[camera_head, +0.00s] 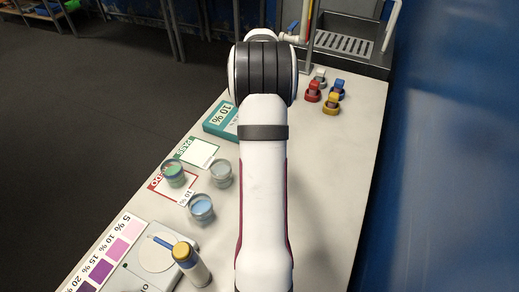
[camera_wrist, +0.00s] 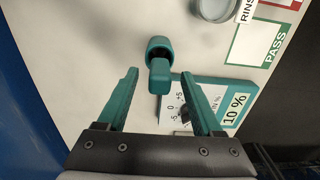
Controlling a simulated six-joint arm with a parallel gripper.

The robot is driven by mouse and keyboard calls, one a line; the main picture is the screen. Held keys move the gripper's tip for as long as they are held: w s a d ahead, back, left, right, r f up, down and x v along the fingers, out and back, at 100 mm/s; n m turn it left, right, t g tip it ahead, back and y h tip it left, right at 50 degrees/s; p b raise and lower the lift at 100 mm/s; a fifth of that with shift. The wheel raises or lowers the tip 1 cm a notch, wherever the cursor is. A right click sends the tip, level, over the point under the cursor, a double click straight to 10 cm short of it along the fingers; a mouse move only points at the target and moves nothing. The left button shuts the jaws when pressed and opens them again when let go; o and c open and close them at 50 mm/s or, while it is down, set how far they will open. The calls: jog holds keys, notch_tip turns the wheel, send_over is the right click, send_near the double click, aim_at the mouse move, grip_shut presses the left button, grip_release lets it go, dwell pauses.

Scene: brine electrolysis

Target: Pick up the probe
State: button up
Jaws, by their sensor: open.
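What looks like the probe (camera_wrist: 160,75) is a small teal piece with a round collar and a blocky handle. In the wrist view it stands on the pale bench, ahead of and between my fingers. My gripper (camera_wrist: 159,88) is open with nothing between its teal jaws that they touch; the jaws are apart on either side of the handle. A teal meter (camera_wrist: 205,92) with a dial and a "10 %" label lies beside the right finger, partly hidden by it. The meter (camera_head: 219,118) also shows in the head view, where my arm hides the probe and my gripper.
Beakers (camera_head: 201,208) and PASS (camera_head: 199,153) and REDO (camera_head: 158,187) cards lie left of my arm. A scale (camera_head: 133,278) and a yellow-capped bottle (camera_head: 192,265) are in front. Several coloured knobs (camera_head: 331,104) and a sink (camera_head: 345,43) are at the back. The bench's right side is clear.

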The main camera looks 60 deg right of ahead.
grip_shut()
dwell(0.3)
